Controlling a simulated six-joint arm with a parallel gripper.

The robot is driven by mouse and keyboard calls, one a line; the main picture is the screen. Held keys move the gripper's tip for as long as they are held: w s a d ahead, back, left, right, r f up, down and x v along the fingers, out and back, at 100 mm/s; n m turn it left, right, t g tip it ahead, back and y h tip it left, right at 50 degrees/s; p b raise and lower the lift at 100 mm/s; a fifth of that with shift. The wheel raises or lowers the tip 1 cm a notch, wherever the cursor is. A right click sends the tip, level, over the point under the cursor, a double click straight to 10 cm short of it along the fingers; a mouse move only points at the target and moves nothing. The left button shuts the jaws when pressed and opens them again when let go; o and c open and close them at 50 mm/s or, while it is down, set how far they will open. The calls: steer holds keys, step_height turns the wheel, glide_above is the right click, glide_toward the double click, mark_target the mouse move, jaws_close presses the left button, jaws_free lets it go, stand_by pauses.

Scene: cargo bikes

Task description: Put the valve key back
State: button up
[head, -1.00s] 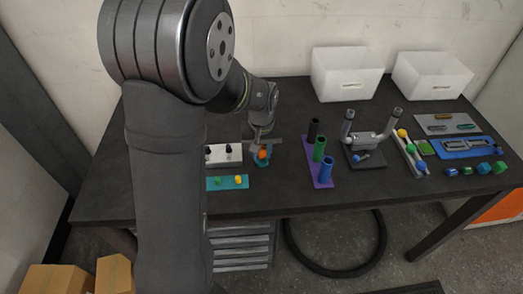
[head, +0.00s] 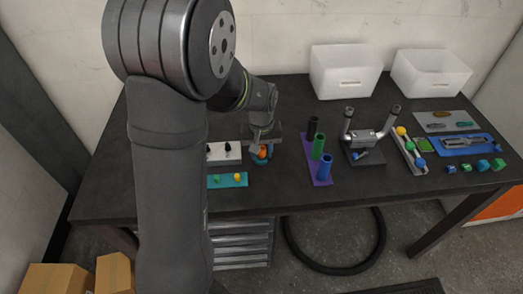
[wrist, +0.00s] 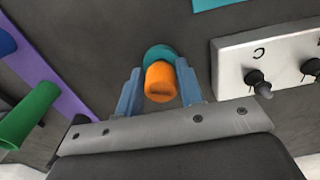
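No piece is plainly marked as the valve key. An orange cylindrical piece (head: 262,154) stands by the front left of the table, with a teal round part beside or under it. My gripper (head: 261,161) is right over it, pointing down. In the wrist view the orange piece (wrist: 160,82) is between my gripper's two blue-grey fingers (wrist: 161,92), and the teal part (wrist: 160,53) shows behind it. The fingers are apart, with a gap at the left of the orange piece; contact at the right is unclear.
A white panel with black knobs (head: 222,151) and a teal strip with pegs (head: 226,181) are close to my gripper. A purple base with upright tubes (head: 318,172) stands to the right. A blue tray (head: 447,151) and two white bins (head: 345,85) are farther right.

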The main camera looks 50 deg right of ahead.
steer(key=shift+w+a+f, duration=0.1)
steer(key=shift+w+a, duration=0.05)
steer(key=shift+a, duration=0.1)
step_height(320, 180, up, 13)
steer(key=shift+d, duration=0.15)
step_height(320, 180, down, 13)
steer(key=shift+r, duration=0.2)
stand_by(0.6)
steer(key=shift+r, duration=0.1)
